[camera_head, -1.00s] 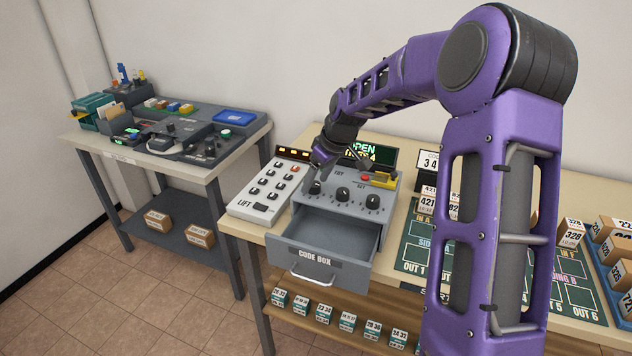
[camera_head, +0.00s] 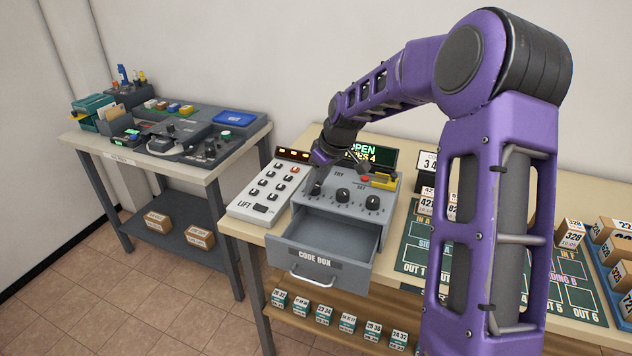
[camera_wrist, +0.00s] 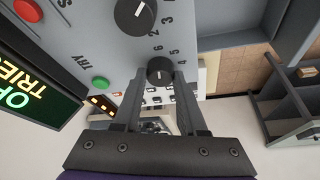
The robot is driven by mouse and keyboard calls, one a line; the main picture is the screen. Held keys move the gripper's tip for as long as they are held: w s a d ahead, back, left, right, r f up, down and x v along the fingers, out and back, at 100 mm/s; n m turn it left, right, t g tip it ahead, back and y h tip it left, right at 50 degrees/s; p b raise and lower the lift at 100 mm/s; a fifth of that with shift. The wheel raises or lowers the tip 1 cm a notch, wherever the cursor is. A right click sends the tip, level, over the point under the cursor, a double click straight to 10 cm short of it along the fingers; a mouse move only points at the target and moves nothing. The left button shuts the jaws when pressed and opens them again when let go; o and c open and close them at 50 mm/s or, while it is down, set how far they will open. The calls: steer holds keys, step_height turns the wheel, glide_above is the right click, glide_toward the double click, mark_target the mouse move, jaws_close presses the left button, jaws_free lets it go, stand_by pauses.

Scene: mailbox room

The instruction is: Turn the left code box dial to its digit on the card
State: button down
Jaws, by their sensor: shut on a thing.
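The code box (camera_head: 345,215) stands on the right table with three black dials on its top and its drawer (camera_head: 320,262) pulled open. My gripper (camera_wrist: 160,76) is shut on the left dial (camera_wrist: 160,68), one finger on each side. In the head view my gripper (camera_head: 317,182) comes down over this dial and mostly hides it. The left dial's white mark shows in the wrist view, but I cannot read its digit surely. The middle dial (camera_head: 343,194) and right dial (camera_head: 373,201) are free. The code card (camera_head: 431,160) shows "3 4", the rest hidden behind my arm.
A display (camera_head: 371,156) behind the box reads OPEN and TRIES 4. A red button (camera_wrist: 28,10) and a green button (camera_wrist: 101,82) sit on the box. The LIFT keypad (camera_head: 266,193) stands close left. Small parcels and a sorting mat (camera_head: 415,245) lie right.

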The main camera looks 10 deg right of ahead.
steer(key=m+b, duration=0.1)
steer(key=m, duration=0.1)
steer(key=m+h+b, duration=0.2)
steer(key=m, duration=0.1)
steer(key=shift+a+f+m+t, duration=0.1)
steer(key=shift+a+m+t, duration=0.2)
steer(key=shift+t, duration=0.1)
steer(key=m+h, duration=0.1)
steer(key=m, duration=0.2)
steer(key=m+h+b, duration=0.1)
steer(key=m, duration=0.2)
steer(key=shift+a+g+h, duration=0.1)
steer(key=shift+g+h, duration=0.2)
steer(key=m+h, duration=0.1)
steer(key=m, duration=0.2)
steer(key=m+g+h, duration=0.1)
steer(key=m, duration=0.2)
steer(key=shift+w+m+p, duration=0.1)
steer(key=shift+m+p, duration=0.25)
steer(key=shift+m, duration=0.05)
steer(key=m+g+p, duration=0.1)
steer(key=m, duration=0.1)
steer(key=m+g+p, duration=0.1)
steer(key=m, duration=0.2)
steer(key=shift+w+a+h, duration=0.1)
steer(key=shift+h, duration=0.2)
steer(key=shift+m+g+p, duration=0.3)
steer(key=shift+c, duration=2.3)
jaws_free()
